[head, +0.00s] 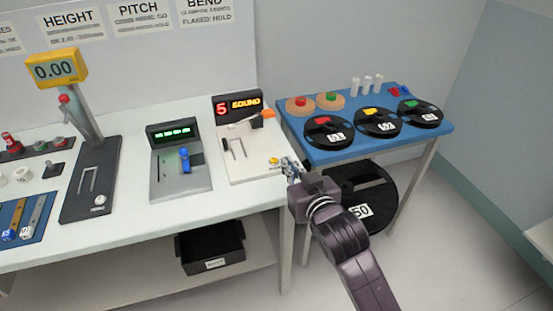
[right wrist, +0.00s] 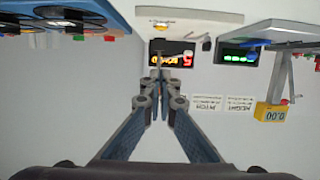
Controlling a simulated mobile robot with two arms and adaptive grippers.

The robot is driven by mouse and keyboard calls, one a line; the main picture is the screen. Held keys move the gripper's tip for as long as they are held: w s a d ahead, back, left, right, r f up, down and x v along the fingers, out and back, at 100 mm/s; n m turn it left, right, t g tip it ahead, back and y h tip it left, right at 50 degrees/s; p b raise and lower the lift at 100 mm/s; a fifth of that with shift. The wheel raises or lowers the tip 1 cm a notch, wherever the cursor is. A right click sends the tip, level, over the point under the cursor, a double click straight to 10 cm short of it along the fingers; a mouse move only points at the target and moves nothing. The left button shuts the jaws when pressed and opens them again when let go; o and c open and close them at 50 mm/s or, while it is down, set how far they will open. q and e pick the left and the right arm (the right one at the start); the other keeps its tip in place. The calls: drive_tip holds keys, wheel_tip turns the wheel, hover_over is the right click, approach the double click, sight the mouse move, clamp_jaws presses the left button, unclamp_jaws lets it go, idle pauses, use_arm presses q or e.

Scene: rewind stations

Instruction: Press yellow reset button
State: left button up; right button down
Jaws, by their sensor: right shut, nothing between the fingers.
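The yellow reset button (head: 274,161) is a small round knob at the front right corner of the white station with the lit red and orange display (head: 237,105). It also shows small at the top of the right wrist view (right wrist: 162,24), which is upside down. My right gripper (head: 289,168) is shut and empty, just right of the button in the head view. I cannot tell whether its fingertips touch anything. In the right wrist view its fingers (right wrist: 159,88) meet, pointing toward the station and wall. My left gripper is not in view.
A grey station (head: 181,172) with a blue lever stands left. Further left is a dark station (head: 92,185) under a yellow 0.00 readout (head: 55,69). A blue table (head: 355,150) with several black spools stands right. A black bin (head: 211,250) sits on the lower shelf.

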hover_over(276, 168)
wheel_tip(276, 168, down, 2)
drive_tip(key=shift+d+f, duration=0.1)
drive_tip(key=shift+f, duration=0.05)
wheel_tip(276, 168, down, 3)
drive_tip(key=shift+w+f, duration=0.15)
drive_tip(key=shift+f, duration=0.45)
